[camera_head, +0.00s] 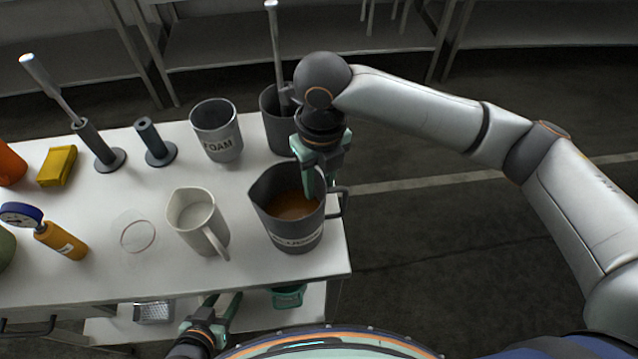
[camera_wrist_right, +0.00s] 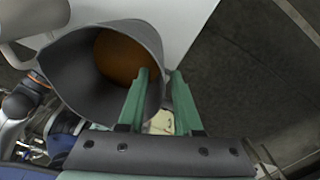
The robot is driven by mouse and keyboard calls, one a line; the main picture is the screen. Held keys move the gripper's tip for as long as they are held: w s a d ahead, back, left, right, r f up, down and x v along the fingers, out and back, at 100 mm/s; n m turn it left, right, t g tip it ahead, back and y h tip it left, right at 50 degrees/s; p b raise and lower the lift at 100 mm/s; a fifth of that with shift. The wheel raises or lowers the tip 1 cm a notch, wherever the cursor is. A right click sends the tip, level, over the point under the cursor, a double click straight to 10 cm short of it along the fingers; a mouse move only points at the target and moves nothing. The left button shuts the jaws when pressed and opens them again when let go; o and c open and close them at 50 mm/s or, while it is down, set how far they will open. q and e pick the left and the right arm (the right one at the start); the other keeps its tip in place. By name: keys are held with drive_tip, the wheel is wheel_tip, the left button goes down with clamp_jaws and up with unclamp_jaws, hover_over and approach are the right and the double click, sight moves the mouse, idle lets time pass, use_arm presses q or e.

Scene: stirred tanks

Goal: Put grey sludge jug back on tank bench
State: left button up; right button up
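The grey sludge jug (camera_head: 277,226) is dark grey, with brown liquid (camera_head: 292,204) inside and a pale label on its front. It looks upright at the right end of the white tank bench (camera_head: 110,268); whether its base touches the top is unclear. Its handle (camera_head: 341,200) points right. My right gripper (camera_head: 319,184) is at its back right rim. In the right wrist view the jug (camera_wrist_right: 84,75) lies by the fingers (camera_wrist_right: 163,78), which show a gap; their grip is unclear. My left gripper (camera_head: 221,308) is open and empty in front of the bench.
A white jug (camera_head: 190,232) stands left of the grey jug, near a clear round item (camera_head: 137,233). A FOAM beaker (camera_head: 216,132) and a dark container (camera_head: 274,128) with a tall rod stand behind. The bench's right edge is close; dark floor lies beyond.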

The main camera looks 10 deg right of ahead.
wheel_tip(320, 180, up, 11)
idle(0.3)
drive_tip(key=shift+d+f, duration=0.1)
drive_tip(key=shift+f, duration=0.05)
idle(0.3)
